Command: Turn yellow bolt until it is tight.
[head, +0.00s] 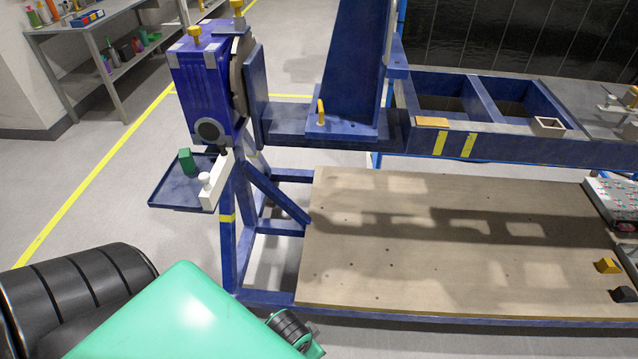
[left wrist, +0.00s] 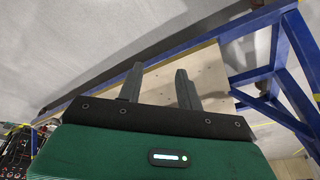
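Yellow bolt-like knobs stand on top of the blue rotary jig (head: 205,85) at the upper left of the head view: one yellow bolt (head: 195,34) on the left corner and another yellow bolt (head: 238,9) behind it. A third yellow bolt or pin (head: 320,112) stands upright on the blue bracket base right of the jig. I cannot tell how tight any of them is. My left gripper (left wrist: 158,75) shows in the left wrist view with its two fingers apart and nothing between them. Neither gripper's fingers show in the head view, and my right gripper is out of view.
A blue tray (head: 165,198) with a green block (head: 186,161) and a white fixture (head: 214,182) juts from the jig's left side. A wooden platform (head: 430,285) lies low in the frame. A shelf table (head: 75,28) stands at the far left, with open floor between.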

